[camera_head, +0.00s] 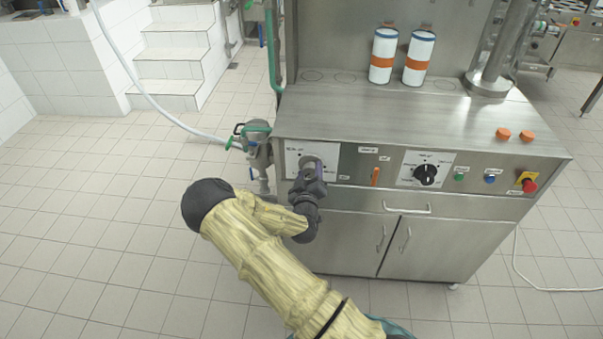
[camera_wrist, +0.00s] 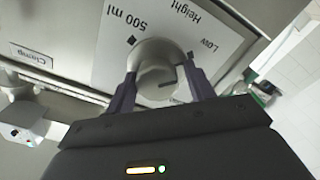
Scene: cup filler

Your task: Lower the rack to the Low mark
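The Height knob (camera_wrist: 156,66) is a round, pale grey dial on a white plate (camera_wrist: 103,62) on the machine's front. The plate reads "Height", "Low" and "500 ml". In the head view the knob is mostly hidden behind my gripper (camera_head: 309,176), and the plate (camera_head: 293,157) shows at the left end of the panel. In the wrist view my gripper (camera_wrist: 161,78) has one dark finger on each side of the knob, and the knob fills the gap. A short dark line shows on the knob's near part. Which mark the knob points to is unclear. The rack is not clearly visible.
Right of my gripper are an orange lever (camera_head: 375,177), a black dial (camera_head: 425,174), green and blue buttons, and a red stop button (camera_head: 529,185). Two striped bottles (camera_head: 383,54) stand on the counter. A pipe valve (camera_head: 256,146) is close on the left.

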